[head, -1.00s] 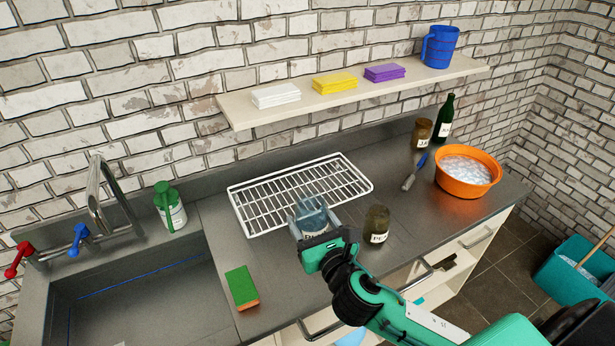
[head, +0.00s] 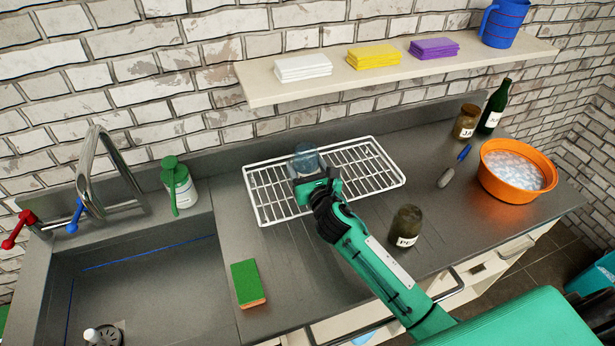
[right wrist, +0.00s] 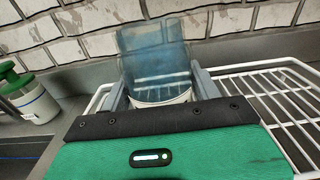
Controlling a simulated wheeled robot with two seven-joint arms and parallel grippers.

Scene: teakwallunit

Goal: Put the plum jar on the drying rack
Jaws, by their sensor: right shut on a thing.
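The jar in my right gripper (head: 308,174) is bluish see-through glass with a pale band low down; I take it for the plum jar (head: 306,157). In the right wrist view the jar (right wrist: 155,55) is upright between the two fingers, which are shut on its sides. It is over the left half of the white wire drying rack (head: 384,157); the gripper hides its base, so I cannot tell if it touches the wires. The rack (right wrist: 292,82) also shows in the right wrist view. My left gripper is not in view.
A dark jar (head: 406,224) stands in front of the rack, close to my right arm. A brown jar (head: 466,122), a green bottle (head: 494,106), a brush (head: 452,170) and an orange basin (head: 516,190) are at right. A sponge (head: 247,282) lies by the sink; a shelf (head: 400,75) runs above.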

